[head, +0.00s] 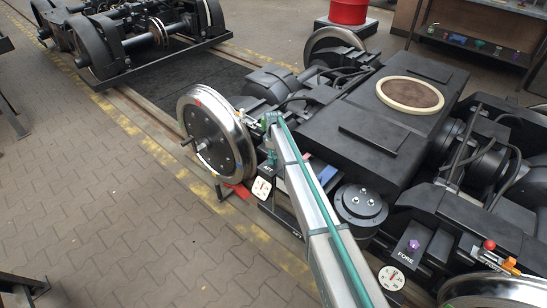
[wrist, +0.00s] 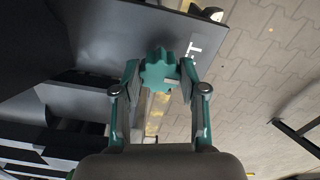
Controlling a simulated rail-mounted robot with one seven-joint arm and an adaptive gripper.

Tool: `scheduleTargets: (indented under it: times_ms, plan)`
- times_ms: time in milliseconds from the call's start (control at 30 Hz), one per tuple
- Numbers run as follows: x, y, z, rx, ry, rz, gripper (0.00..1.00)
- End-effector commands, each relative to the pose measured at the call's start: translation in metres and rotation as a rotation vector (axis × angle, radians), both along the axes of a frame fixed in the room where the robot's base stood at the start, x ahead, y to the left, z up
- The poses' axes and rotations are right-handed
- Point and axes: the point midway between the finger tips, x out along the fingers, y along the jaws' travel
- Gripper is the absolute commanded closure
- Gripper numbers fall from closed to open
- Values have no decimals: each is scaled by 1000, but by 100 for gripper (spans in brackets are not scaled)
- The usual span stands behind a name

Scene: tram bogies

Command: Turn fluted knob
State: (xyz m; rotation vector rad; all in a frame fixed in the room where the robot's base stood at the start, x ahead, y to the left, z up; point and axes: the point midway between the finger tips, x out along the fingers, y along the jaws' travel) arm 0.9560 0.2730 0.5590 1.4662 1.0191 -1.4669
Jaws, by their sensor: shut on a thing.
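A teal fluted knob (wrist: 158,66) sits on a dark panel in the wrist view, beside white lettering of which "FT" shows. My gripper (wrist: 159,78) has one finger on each side of the knob and is shut on it. In the head view my arm reaches to the near side of the bogie by a round white gauge (head: 261,188). The teal knob is hidden or too small to make out there. A purple fluted knob (head: 413,245) stands on another panel marked "FORE", apart from my gripper.
A second white gauge (head: 391,278) and a red knob (head: 489,245) are at the front right. A large wheel (head: 217,137) stands left of my arm. A round-topped dark housing (head: 361,203) is close on its right. The paved floor (head: 120,210) at left is free.

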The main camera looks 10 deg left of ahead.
Motion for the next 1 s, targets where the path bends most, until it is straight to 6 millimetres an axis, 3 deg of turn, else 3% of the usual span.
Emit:
scheduleTargets:
  times_ms: [167,200,300,733,1000]
  plan:
    - [0,0,0,1,-1,-1,93]
    - [0,0,0,1,-1,-1,51]
    - [0,0,0,1,-1,-2,35]
    - [0,0,5,1,-1,-2,33]
    - [0,0,45,1,-3,-2,33]
